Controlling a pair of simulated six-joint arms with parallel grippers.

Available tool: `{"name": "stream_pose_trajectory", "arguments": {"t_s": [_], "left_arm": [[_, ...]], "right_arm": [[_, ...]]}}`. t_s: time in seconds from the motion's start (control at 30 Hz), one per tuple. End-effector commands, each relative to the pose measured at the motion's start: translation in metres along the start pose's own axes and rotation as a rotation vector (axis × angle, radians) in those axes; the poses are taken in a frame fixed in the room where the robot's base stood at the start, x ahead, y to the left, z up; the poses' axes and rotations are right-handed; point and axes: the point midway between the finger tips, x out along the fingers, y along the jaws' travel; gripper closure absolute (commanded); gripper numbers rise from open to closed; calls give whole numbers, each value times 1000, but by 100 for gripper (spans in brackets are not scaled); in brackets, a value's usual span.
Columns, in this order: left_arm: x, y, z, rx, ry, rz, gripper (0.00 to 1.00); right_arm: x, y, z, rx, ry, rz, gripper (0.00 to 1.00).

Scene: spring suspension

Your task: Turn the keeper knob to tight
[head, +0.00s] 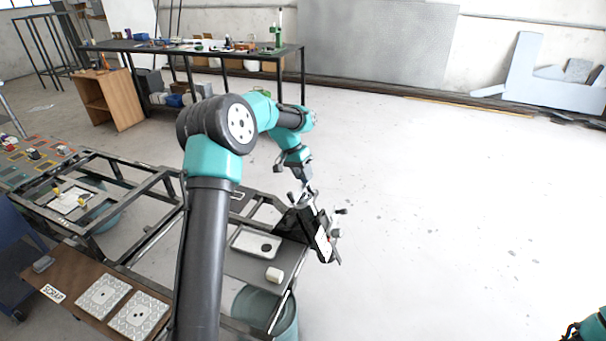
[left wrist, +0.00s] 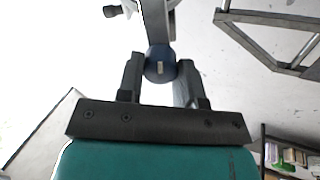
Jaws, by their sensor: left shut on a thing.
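The keeper knob (left wrist: 154,54) is a round dark blue knob with a short pale mark on its face, upright in the left wrist view. My left gripper (left wrist: 160,68) is shut on it, with one grey finger on each side. A grey metal part stands just beyond the knob. In the head view my left gripper (head: 302,196) is at the upper end of a tilted black and white fixture (head: 322,241). The knob is too small to make out there.
A brown board with two patterned plates (head: 103,296) is at the lower left. Part of my right arm shows at the lower right.

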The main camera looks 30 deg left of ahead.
Motion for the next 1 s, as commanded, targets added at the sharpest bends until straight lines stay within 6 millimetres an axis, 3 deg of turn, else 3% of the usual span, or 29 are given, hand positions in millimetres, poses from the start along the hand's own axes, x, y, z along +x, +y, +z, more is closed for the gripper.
{"name": "stream_pose_trajectory", "arguments": {"t_s": [0.6, 0.63, 0.87, 1.0], "left_arm": [[-1, 0, 0, 62, 2, -1, 90], [-1, 0, 0, 62, 2, -1, 65], [0, 0, 0, 61, 1, -1, 43], [0, 0, 0, 61, 1, 0, 41]], "right_arm": [[0, 0, 0, 0, 0, 0, 54], [0, 0, 0, 0, 0, 0, 54], [0, 0, 0, 0, 0, 0, 54], [0, 0, 0, 0, 0, 0, 54]]}}
